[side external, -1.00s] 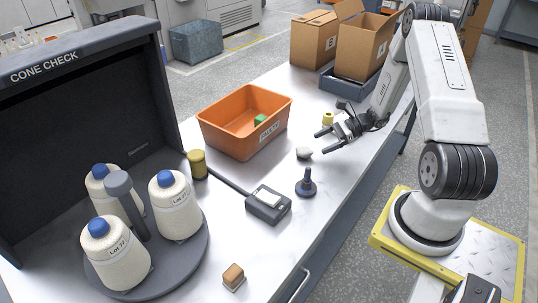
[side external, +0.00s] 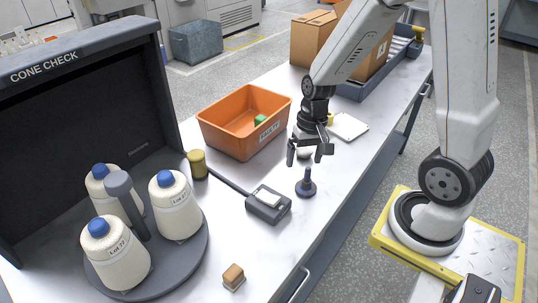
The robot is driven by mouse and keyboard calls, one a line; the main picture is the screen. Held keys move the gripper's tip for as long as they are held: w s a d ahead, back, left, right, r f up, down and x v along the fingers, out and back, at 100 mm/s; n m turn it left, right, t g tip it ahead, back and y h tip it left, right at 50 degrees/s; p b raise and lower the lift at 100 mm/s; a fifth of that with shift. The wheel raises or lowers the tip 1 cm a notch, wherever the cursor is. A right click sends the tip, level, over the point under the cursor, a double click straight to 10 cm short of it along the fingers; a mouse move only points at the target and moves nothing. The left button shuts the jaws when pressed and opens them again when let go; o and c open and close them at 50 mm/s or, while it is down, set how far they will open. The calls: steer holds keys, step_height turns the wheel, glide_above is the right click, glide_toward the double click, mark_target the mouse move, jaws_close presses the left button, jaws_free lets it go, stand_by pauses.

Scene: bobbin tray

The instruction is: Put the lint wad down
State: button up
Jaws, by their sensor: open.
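An orange bin (side external: 210,131) holds a green block (side external: 261,119). Near the wad are the dark tool (side external: 306,185), a dark meter (side external: 268,206) and a white card (side external: 348,127). A cone turntable (side external: 192,262) stands left. A brown block (side external: 233,275) lies in front. The front bench is mostly clear.

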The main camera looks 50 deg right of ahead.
steer(key=a+r+n+t, duration=0.1)
steer(key=n, duration=0.1)
steer(key=a+r+n+h, duration=0.1)
steer(key=a+n, duration=0.1)
steer(key=s+a+r+n+t, duration=0.1)
steer(key=n, duration=0.1)
steer(key=shift+a+r+n+t+h, duration=0.2)
steer(key=shift+a+n+t+h, duration=0.1)
steer(key=shift+a+h, duration=0.1)
